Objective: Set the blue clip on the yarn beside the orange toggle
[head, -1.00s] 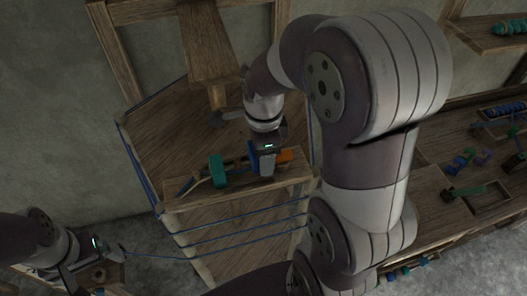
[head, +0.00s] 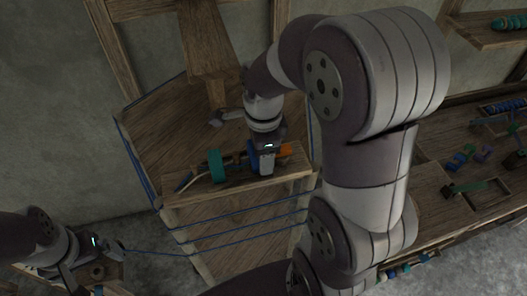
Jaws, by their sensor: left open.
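A blue piece (head: 252,156), which looks like the blue clip, is at the narrow wooden shelf (head: 240,191) of the loom, partly hidden by my right gripper (head: 265,166). The right gripper points down at the shelf; its jaws are too covered to tell open from shut. The orange toggle (head: 287,150) lies just right of it, partly covered. Blue yarn (head: 250,228) runs in strands around the loom posts and out to the lower left.
A teal piece (head: 217,166) stands on the shelf left of the right gripper, beside thin pale and dark sticks. My right arm covers much of the middle. A workbench (head: 430,205) with several small coloured pieces and trays is at the right.

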